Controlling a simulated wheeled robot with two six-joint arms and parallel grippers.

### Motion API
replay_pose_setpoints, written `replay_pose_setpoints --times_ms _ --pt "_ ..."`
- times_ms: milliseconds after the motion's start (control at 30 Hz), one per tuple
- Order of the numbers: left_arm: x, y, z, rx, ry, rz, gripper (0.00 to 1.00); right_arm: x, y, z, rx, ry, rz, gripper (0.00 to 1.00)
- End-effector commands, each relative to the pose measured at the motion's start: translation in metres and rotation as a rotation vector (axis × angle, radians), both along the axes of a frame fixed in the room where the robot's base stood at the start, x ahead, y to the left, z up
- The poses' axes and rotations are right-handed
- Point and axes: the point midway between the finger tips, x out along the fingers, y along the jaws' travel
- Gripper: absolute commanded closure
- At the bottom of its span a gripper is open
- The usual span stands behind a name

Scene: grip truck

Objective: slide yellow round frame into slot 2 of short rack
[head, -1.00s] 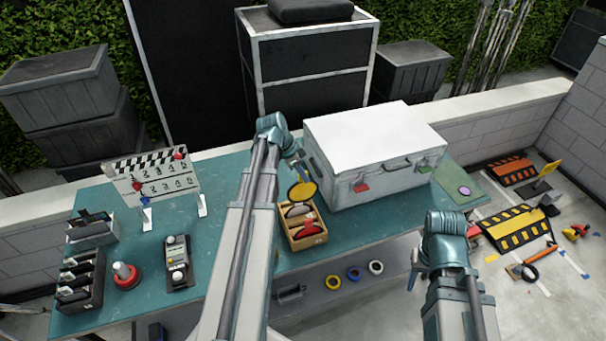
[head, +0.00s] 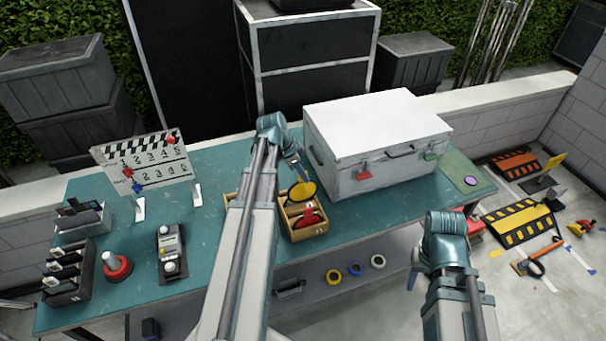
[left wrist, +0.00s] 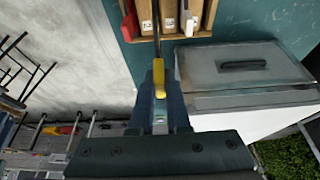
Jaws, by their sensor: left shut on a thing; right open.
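The yellow round frame (head: 304,190) is held upright above the back of a wooden slotted rack (head: 308,235) on the teal table. My left gripper (head: 299,177) is shut on the frame's handle. In the left wrist view the yellow handle (left wrist: 158,75) sits between the fingers, with the dark edge of the frame reaching toward the rack (left wrist: 172,32). The rack holds a red frame (head: 308,217) and pale pieces; I cannot tell whether the yellow frame has entered a slot. My right gripper (head: 412,280) is open and empty in front of the table.
A white case (head: 375,140) stands close right of the rack. Another wooden rack (head: 229,200) is mostly hidden behind my left arm. A clapperboard (head: 147,162), a control box (head: 171,252), a red button (head: 116,267) and dark racks (head: 70,275) are on the left.

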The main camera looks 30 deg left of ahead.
Motion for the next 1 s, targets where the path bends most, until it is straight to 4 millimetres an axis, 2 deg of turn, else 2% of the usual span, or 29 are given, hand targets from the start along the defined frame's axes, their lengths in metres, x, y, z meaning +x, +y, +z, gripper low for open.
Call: replay_pose_setpoints --times_ms 267,600,1000 --pt "0.0 0.0 -0.015 0.0 0.0 0.0 1.0 0.0 0.0 -0.015 0.0 0.0 0.003 0.51" --pt "0.0 0.0 -0.046 0.0 0.0 0.0 1.0 0.0 0.0 -0.046 -0.002 0.0 0.01 0.51" --pt "0.0 0.0 -0.049 0.0 0.0 0.0 1.0 0.0 0.0 -0.049 -0.002 0.001 0.012 0.51"
